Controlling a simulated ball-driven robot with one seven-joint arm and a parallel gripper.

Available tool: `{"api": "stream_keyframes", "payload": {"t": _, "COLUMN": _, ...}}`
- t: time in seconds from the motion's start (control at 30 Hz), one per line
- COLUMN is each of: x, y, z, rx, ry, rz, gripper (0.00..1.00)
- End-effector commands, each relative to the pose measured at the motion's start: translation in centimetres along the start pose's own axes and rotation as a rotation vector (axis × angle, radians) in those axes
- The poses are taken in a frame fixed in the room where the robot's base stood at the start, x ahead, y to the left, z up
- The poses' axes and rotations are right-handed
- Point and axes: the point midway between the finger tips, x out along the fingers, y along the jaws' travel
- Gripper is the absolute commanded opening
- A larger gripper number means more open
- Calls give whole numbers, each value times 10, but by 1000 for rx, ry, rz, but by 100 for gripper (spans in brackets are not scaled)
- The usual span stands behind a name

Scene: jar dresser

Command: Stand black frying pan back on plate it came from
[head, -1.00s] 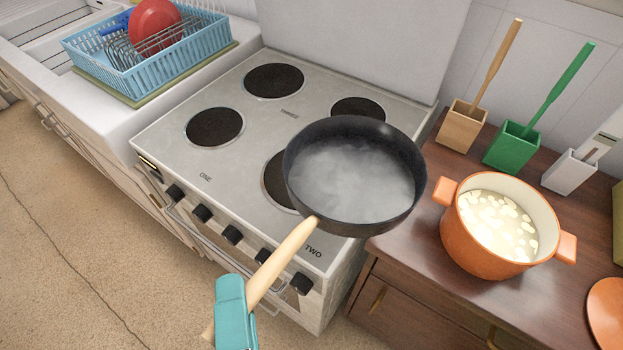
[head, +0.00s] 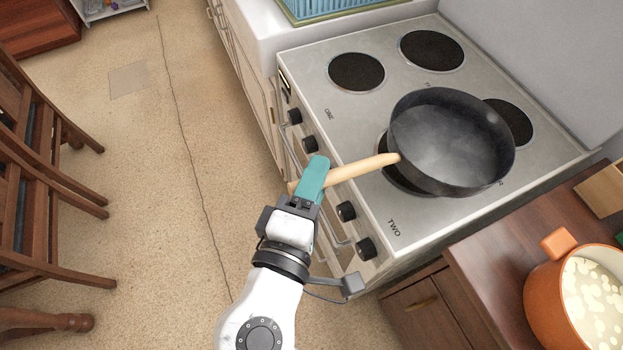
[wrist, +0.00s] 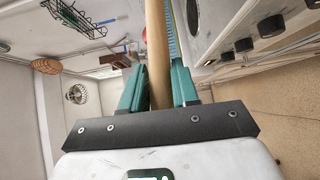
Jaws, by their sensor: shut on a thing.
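The black frying pan (head: 452,143) is in the head view, over the front right part of the stove top. Its pale wooden handle (head: 362,170) points left and toward me. My gripper (head: 312,180) is shut on the handle; the wrist view also shows the handle (wrist: 157,55) between the teal fingers (wrist: 158,88). The pan looks roughly level. It partly covers the front right hotplate (head: 397,178), marked TWO, and the rear right hotplate (head: 512,122). I cannot tell whether its base touches the stove.
Two left hotplates, front (head: 356,72) and rear (head: 432,50), are bare. An orange pot (head: 548,300) stands on the wooden dresser (head: 480,265) at right. The blue dish rack (head: 330,8) is at the top. Wooden chairs (head: 40,190) stand left; floor between is clear.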

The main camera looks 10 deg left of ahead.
Motion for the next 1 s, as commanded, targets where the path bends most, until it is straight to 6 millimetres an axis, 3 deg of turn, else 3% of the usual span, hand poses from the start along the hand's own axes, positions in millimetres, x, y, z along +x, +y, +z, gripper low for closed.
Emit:
{"api": "stream_keyframes", "payload": {"t": 0.2, "x": 24, "y": -29, "z": -12, "rx": -6, "ry": 0, "rz": 2, "gripper": 0}}
{"api": "stream_keyframes", "payload": {"t": 0.5, "x": 38, "y": -45, "z": -19, "rx": -4, "ry": 0, "rz": 3, "gripper": 0}}
{"api": "stream_keyframes", "payload": {"t": 0.7, "x": 38, "y": -70, "z": -19, "rx": -6, "ry": 2, "rz": 3, "gripper": 0}}
{"api": "stream_keyframes", "payload": {"t": 0.97, "x": 38, "y": -74, "z": -19, "rx": -3, "ry": 1, "rz": 4, "gripper": 0}}
{"api": "stream_keyframes", "payload": {"t": 1.0, "x": 39, "y": -76, "z": -19, "rx": 0, "ry": 1, "rz": -2, "gripper": 31}}
